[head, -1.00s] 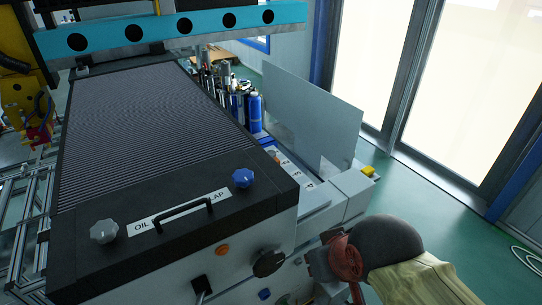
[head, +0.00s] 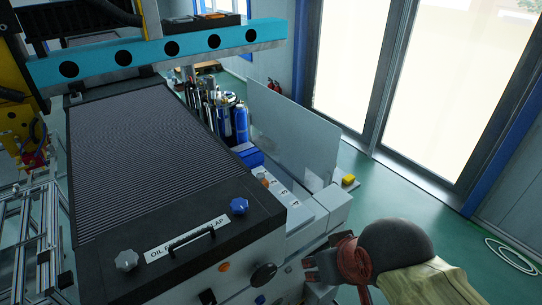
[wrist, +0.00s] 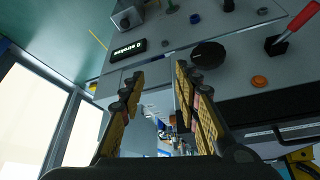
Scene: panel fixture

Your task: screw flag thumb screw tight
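I cannot clearly make out a flag thumb screw in either view. The panel front (wrist: 160,45) shows in the wrist view with a round black knob (wrist: 208,54), a small blue part (wrist: 195,18) and a green part (wrist: 171,6) at the top edge. My gripper (wrist: 158,82) is open and empty, its two yellow-padded fingers apart before the panel. In the head view my gripper (head: 311,268) is at the lower right, right of the black knob (head: 263,275); its fingertips are small and dark there.
A blue star knob (head: 239,206), a grey star knob (head: 126,260) and a black handle (head: 191,240) sit on the fixture's top front. A red-handled lever (wrist: 287,30) and orange button (wrist: 259,82) are on the panel.

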